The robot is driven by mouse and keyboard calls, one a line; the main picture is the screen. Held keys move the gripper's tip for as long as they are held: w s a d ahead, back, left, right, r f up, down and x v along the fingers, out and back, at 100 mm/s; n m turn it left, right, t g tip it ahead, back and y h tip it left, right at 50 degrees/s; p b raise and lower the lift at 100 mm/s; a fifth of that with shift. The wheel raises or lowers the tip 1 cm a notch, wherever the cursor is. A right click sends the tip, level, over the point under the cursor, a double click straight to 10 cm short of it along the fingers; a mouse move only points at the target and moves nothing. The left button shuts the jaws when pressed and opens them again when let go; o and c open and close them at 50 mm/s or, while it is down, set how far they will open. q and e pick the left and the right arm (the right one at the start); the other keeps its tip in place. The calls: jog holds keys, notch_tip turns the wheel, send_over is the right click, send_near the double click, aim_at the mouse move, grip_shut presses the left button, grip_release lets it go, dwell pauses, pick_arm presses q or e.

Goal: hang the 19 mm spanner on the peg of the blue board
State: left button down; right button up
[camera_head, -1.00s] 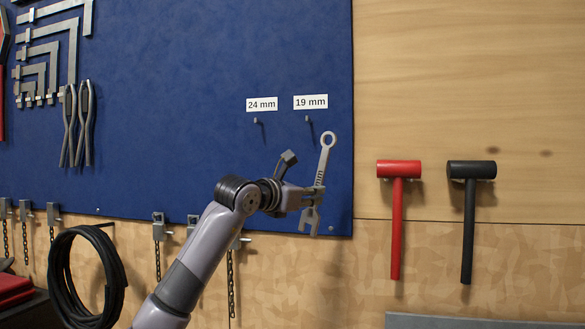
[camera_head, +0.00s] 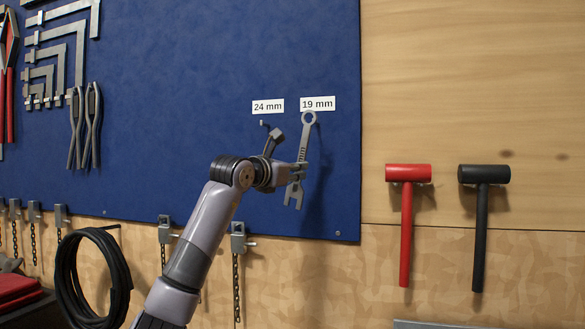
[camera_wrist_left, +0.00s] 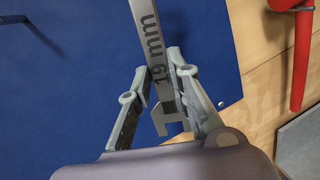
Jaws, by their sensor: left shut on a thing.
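The grey 19 mm spanner (camera_head: 304,140) is held nearly upright in front of the blue board (camera_head: 200,110). Its ring end is just under the "19 mm" label (camera_head: 317,104), its open jaw points down. The 19 mm peg is hidden or lost against the ring; I cannot tell whether the ring is around it. My left gripper (camera_head: 298,172) is shut on the spanner's lower shank. In the left wrist view the fingers (camera_wrist_left: 158,80) grip the spanner (camera_wrist_left: 147,35) by its "19 mm" marking. My right gripper is not in view.
A peg (camera_head: 263,123) under the "24 mm" label (camera_head: 268,106) is bare, left of the spanner. Pliers (camera_head: 84,125) and squares hang at the left. A red mallet (camera_head: 407,200) and a black mallet (camera_head: 483,200) hang right of the board. A black coil (camera_head: 92,275) hangs lower left.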

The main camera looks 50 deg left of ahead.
pick_arm(q)
jog(key=shift+w+a+f+p, duration=0.2)
jog(key=shift+w+a+p, duration=0.5)
jog(key=shift+w, duration=0.35)
jog(key=shift+w+a+f+p, duration=0.25)
jog(key=shift+w+a+p, duration=0.2)
jog(key=shift+w+p, duration=0.5)
jog(key=shift+w+a+f+p, duration=0.2)
jog(key=shift+w+a+p, duration=0.4)
jog(key=shift+w, duration=0.6)
jog(key=c, duration=1.4)
grip_release()
jog(key=shift+f, duration=0.15)
